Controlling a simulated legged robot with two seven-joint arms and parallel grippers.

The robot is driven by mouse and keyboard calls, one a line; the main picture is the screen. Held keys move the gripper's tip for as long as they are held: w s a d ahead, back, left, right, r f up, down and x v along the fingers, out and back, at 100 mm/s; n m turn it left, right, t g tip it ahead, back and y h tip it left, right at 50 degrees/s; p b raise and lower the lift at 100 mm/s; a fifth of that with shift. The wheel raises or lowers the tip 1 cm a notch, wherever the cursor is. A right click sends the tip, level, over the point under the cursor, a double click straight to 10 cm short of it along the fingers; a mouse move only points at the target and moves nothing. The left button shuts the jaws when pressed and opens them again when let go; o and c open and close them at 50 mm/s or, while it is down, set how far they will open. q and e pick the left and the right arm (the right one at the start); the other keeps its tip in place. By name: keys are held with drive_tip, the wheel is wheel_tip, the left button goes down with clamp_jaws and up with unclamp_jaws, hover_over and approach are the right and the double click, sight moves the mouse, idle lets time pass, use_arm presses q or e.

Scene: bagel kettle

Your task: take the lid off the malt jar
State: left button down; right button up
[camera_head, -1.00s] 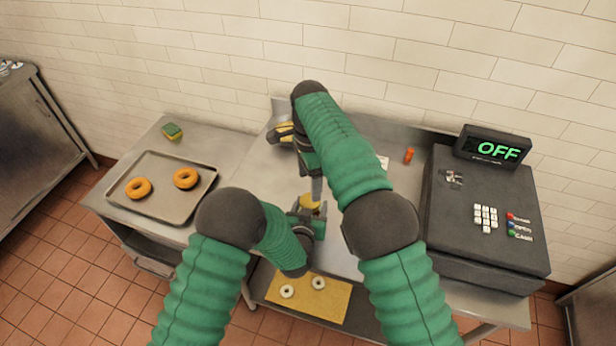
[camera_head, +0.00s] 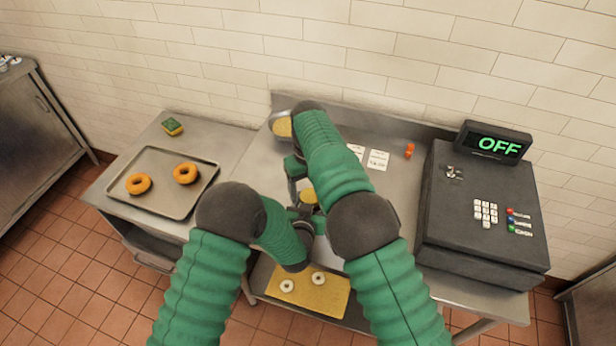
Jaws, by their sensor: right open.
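A small round thing with a yellow-tan top (camera_head: 308,196), which looks like the malt jar, stands on the steel counter between my two grippers. Most of it is hidden by my arms, and I cannot tell whether that top is a lid or its contents. My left gripper (camera_head: 303,216) is at its near side, with the fingers too hidden to show whether they hold it. My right gripper (camera_head: 293,178) is open, just beyond and left of the jar, partly covered by my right forearm. No separate lid can be made out.
A metal bowl (camera_head: 280,125) with yellow contents stands behind my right wrist. A tray (camera_head: 157,203) with two bagels is at left, near a sponge (camera_head: 172,127). A cash register (camera_head: 482,215), cards (camera_head: 377,160) and an orange bottle (camera_head: 409,151) are right. A yellow board (camera_head: 325,298) lies below.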

drive_tip(key=shift+f, duration=0.85)
drive_tip(key=shift+c, duration=0.3)
drive_tip(key=shift+s+a, duration=0.1)
drive_tip(key=c, duration=1.4)
drive_tip(key=o, duration=1.5)
